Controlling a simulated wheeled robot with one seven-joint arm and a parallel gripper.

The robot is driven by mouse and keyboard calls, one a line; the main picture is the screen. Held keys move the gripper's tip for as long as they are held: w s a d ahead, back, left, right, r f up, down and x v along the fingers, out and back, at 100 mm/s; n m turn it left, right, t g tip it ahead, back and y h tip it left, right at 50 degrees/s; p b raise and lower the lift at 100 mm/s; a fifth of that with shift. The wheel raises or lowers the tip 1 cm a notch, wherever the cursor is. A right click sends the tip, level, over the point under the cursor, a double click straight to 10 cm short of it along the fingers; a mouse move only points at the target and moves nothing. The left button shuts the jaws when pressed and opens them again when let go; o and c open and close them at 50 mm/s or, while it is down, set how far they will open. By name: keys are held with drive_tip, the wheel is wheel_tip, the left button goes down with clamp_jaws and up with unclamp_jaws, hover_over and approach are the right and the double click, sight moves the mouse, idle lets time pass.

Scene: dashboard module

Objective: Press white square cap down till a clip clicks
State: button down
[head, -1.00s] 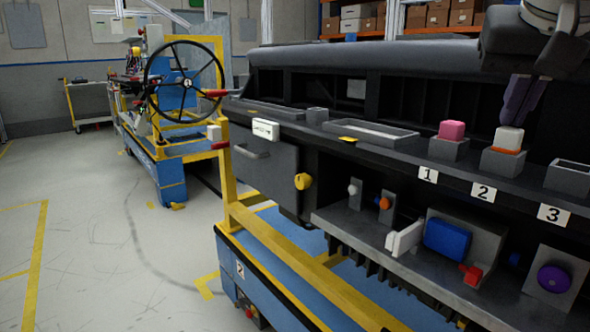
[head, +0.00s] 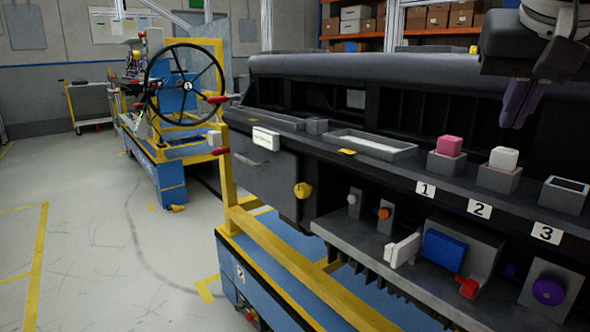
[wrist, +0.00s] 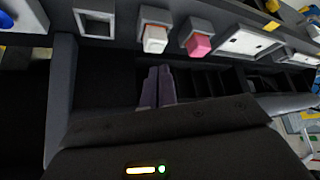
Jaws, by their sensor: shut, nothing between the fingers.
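The white square cap (head: 503,158) sits in a grey block (head: 498,180) above label 2 on the ledge. In the head view no orange band shows under it. In the wrist view the white cap (wrist: 155,39) has a reddish-orange edge beside it. My gripper (head: 513,124) is shut and empty, its purple fingers pointing down above and behind the cap, apart from it. In the wrist view my gripper (wrist: 158,70) shows its fingertips together, just short of the cap in the picture. Whether a clip has caught cannot be seen.
A pink cap (head: 449,146) stands in the block above label 1. An open, empty-looking block (head: 564,196) is above label 3. A lower shelf holds a blue block (head: 444,250), a red knob (head: 468,287) and a purple knob (head: 548,291). Dark recesses lie behind the ledge.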

wheel_tip(320, 180, up, 6)
drive_tip(key=shift+f, duration=0.1)
idle(0.4)
